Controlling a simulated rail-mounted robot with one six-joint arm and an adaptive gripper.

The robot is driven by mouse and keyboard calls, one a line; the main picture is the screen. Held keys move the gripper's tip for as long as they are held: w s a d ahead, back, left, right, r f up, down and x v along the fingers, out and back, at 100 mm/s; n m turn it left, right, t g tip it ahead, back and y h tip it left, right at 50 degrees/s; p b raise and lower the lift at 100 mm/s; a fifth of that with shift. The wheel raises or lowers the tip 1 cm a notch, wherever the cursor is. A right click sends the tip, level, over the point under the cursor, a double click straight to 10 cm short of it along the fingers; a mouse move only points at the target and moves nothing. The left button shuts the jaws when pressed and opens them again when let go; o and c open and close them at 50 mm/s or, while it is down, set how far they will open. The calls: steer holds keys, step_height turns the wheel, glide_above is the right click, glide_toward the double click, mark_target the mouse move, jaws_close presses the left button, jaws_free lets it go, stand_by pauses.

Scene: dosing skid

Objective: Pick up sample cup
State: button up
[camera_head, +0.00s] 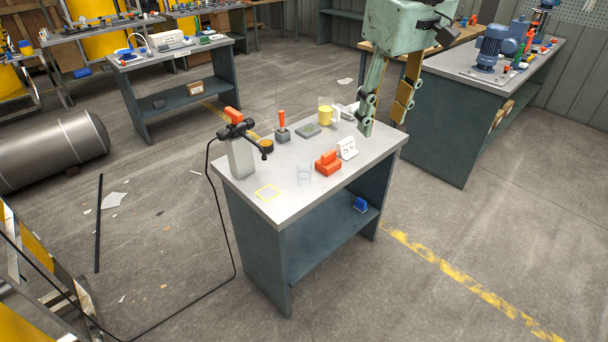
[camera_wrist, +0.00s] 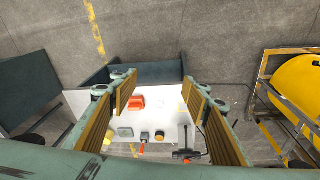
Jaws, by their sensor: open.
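A clear, see-through cup (camera_head: 304,174) stands upright near the front edge of the grey bench top, left of an orange block. It is the likely sample cup. In the wrist view it is too faint to place surely. My gripper (camera_head: 383,112) is open and empty, above the bench's back right corner and well apart from the cup. In the wrist view its two padded fingers (camera_wrist: 160,86) are spread wide, with the bench top showing between them.
A yellow outlined square (camera_head: 268,192) is empty.

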steer(key=w+a+f+n+p, duration=0.15)
steer(key=w+a+f, duration=0.25)
steer(key=w, duration=0.5)
steer(key=n+g+p, duration=0.2)
steer(key=n+p, duration=0.2)
steer(key=n, duration=0.2)
glide_toward(303, 162)
steer(key=shift+s+a, duration=0.15)
steer(key=shift+s, duration=0.8)
steer(key=shift+f, duration=0.1)
steer(key=shift+f+b, duration=0.75)
steer(key=shift+f, duration=3.4)
steer(key=shift+w+f+b, duration=0.1)
steer(key=shift+f+b, duration=0.4)
steer(key=shift+f, duration=2.1)
